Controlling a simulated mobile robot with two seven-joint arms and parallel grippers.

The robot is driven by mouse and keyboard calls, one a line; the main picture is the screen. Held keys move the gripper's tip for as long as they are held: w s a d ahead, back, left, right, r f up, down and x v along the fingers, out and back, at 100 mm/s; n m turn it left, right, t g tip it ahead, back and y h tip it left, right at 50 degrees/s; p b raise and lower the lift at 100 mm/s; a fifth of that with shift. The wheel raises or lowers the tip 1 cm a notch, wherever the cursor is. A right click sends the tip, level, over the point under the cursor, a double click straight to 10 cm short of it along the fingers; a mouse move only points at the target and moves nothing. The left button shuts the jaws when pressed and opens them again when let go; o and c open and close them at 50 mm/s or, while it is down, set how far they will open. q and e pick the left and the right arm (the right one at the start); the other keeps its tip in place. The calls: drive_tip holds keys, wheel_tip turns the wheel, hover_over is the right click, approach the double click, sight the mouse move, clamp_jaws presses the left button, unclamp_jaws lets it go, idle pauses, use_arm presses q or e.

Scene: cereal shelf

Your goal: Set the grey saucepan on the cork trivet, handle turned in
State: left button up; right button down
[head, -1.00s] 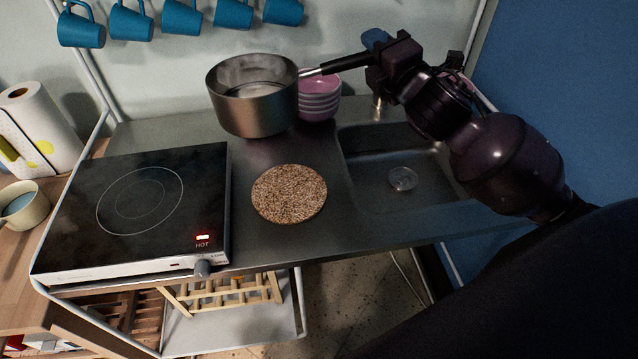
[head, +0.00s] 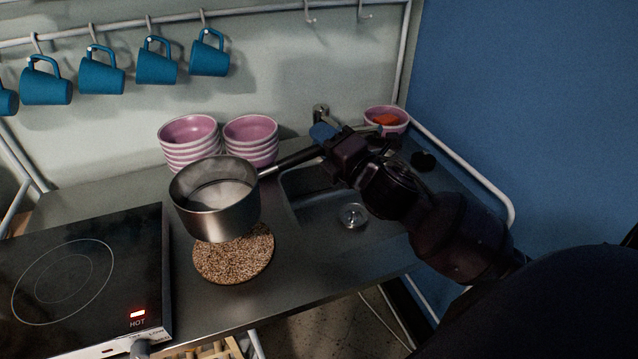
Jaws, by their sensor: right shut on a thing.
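The grey saucepan (head: 217,213) hangs in the air, roughly level, above the back part of the cork trivet (head: 234,262). It hides the trivet's rear edge. There is pale content or a pale reflection inside the pan. My right gripper (head: 322,146) is shut on the pan's black handle (head: 290,160), which points right and slightly back. The round, speckled brown trivet lies flat on the steel counter, right of the hob. My left gripper is not in view.
A black hob (head: 75,275) with a lit red HOT sign stands at left. Stacked pink bowls (head: 188,133) stand behind the pan. The sink (head: 310,195) is right of the trivet. Blue mugs (head: 157,62) hang from a rail. A pink bowl (head: 387,119) sits at back right.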

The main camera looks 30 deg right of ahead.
wheel_tip(320, 180, down, 9)
drive_tip(key=b, duration=0.2)
drive_tip(key=shift+f, duration=0.2)
idle(0.4)
drive_tip(key=shift+f, duration=0.2)
drive_tip(key=c, duration=0.9)
unclamp_jaws()
